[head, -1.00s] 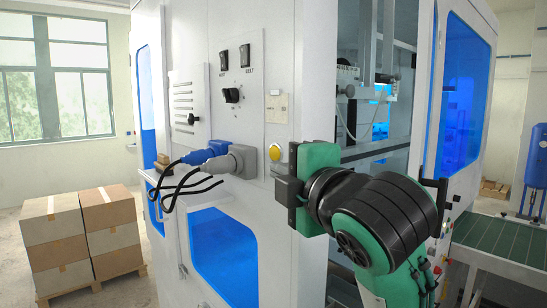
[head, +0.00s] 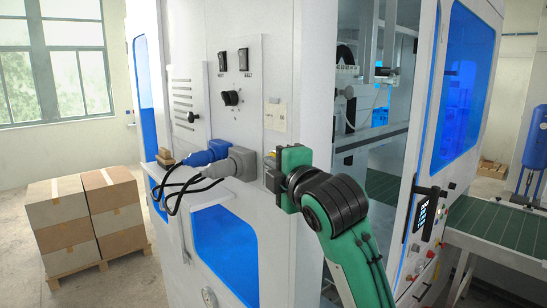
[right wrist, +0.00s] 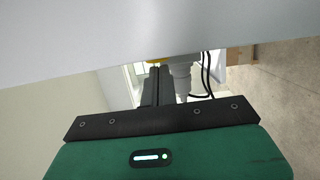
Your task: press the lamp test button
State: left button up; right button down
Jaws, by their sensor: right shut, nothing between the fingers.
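A round yellow button sits on the white front of the machine (head: 300,228). In the head view only a sliver of the yellow button (head: 269,154) shows, behind my right gripper's fingers. In the right wrist view a yellow edge of it (right wrist: 155,61) shows at the fingertips. My right gripper (head: 270,172) is shut and empty, its dark fingers pointing at the panel. In the right wrist view the closed fingertips (right wrist: 154,70) lie at the yellow edge; I cannot tell whether they touch it. My left gripper is not in view.
A grey plug (head: 232,164) and a blue plug (head: 205,153) with black cables stick out just left of the fingers. Above are two black switches (head: 234,61) and a black knob (head: 231,98). Boxes (head: 85,220) stand at the left, a green conveyor (head: 500,225) at the right.

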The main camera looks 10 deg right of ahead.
jog(key=shift+a, duration=0.15)
jog(key=shift+w, duration=0.1)
jog(key=shift+w+d+r, duration=0.1)
jog(key=shift+w+d, duration=0.15)
jog(key=shift+d, duration=0.35)
jog(key=shift+w+d, duration=0.1)
